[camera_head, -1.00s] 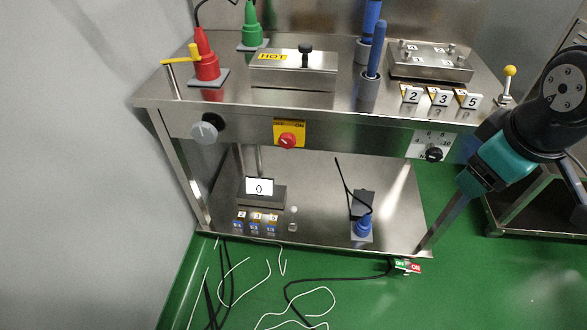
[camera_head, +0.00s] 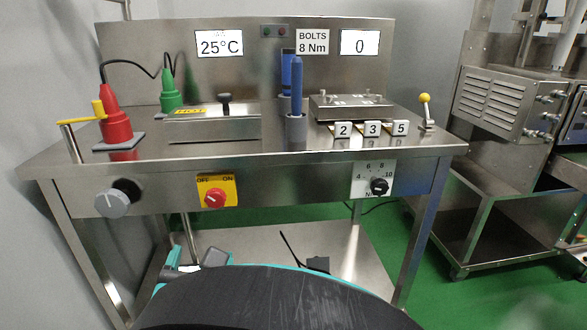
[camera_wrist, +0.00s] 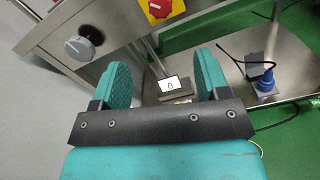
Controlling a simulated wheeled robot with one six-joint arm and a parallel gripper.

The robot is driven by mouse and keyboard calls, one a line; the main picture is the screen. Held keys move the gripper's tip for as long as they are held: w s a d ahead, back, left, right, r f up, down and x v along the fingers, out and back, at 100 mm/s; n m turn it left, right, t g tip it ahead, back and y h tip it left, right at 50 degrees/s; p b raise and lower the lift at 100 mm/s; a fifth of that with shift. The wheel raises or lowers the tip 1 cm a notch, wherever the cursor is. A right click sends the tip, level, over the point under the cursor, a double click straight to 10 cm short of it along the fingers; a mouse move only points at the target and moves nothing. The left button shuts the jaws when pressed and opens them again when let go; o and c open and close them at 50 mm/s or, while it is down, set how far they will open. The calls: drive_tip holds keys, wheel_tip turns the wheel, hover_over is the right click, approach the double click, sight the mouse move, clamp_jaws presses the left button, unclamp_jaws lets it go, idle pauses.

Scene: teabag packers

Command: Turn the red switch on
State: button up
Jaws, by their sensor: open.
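The red switch (camera_head: 215,198) is a round knob on a yellow plate (camera_head: 230,184) marked OFF and ON, on the front panel of the steel table. Its mark seems to lean to the upper left, toward OFF. In the wrist view the red switch (camera_wrist: 158,8) is cut by the top edge. My gripper (camera_wrist: 163,78) is open, with two teal fingers spread and nothing between them. It is apart from the switch, which lies beyond the fingers toward the top of the wrist view. In the head view my arm covers the bottom middle.
A grey knob (camera_head: 113,203) is left of the switch and a black dial (camera_head: 379,187) is right. A red plug (camera_head: 115,122) and a lidded box marked HOT (camera_head: 212,126) stand on the table.

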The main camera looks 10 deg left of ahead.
sight(215, 199)
drive_tip(key=p+x, duration=0.2)
drive_tip(key=x, duration=1.5)
drive_tip(key=shift+w+d, duration=0.1)
drive_tip(key=shift+w, duration=0.05)
drive_tip(key=c, duration=0.9)
